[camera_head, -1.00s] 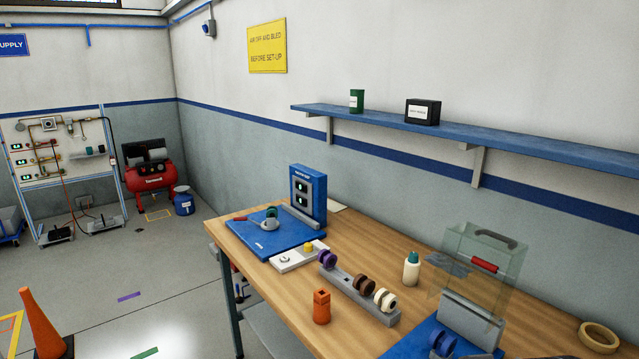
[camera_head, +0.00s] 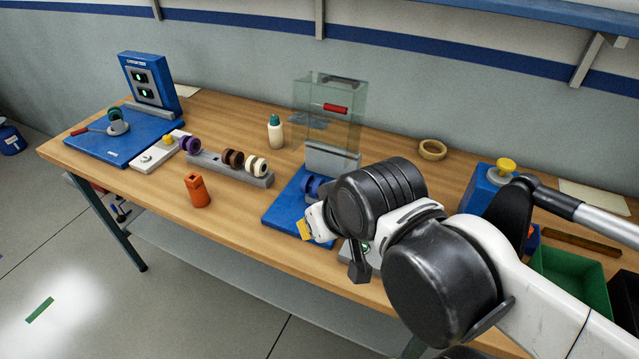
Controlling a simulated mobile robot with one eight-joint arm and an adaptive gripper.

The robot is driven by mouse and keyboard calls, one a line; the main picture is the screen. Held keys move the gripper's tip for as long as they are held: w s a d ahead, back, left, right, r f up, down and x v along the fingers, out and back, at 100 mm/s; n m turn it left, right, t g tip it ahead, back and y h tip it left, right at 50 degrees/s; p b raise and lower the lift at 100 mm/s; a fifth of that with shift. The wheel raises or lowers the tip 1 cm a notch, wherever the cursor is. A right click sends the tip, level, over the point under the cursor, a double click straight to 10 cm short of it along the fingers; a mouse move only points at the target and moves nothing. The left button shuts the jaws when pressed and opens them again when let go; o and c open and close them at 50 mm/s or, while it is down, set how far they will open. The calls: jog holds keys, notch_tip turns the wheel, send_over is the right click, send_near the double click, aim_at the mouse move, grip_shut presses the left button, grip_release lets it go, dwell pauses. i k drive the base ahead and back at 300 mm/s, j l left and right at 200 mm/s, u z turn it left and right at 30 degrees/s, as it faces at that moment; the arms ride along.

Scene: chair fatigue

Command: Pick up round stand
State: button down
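A small grey round piece (camera_head: 119,128), possibly the round stand, sits on the blue base plate (camera_head: 92,152) at the bench's far left. A green wheel (camera_head: 114,113) and a red-handled tool (camera_head: 80,131) are beside it. My arm reaches in from the right. My gripper (camera_head: 308,229), white with a yellow part, is partly hidden behind my arm joint. It is near the second blue base plate (camera_head: 281,213), well to the right of the round piece. Its fingers are not clear.
A grey rack with purple, brown and cream wheels (camera_head: 230,167), an orange block (camera_head: 197,190), a bottle (camera_head: 275,132) and a clear guard (camera_head: 330,105) stand mid-bench. A tape roll (camera_head: 432,150) and green bin (camera_head: 572,283) are at right. The bench's front left is clear.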

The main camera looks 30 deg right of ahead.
aim_at(200, 198)
jog(key=i+j, duration=0.8)
jog(key=j+u, duration=0.05)
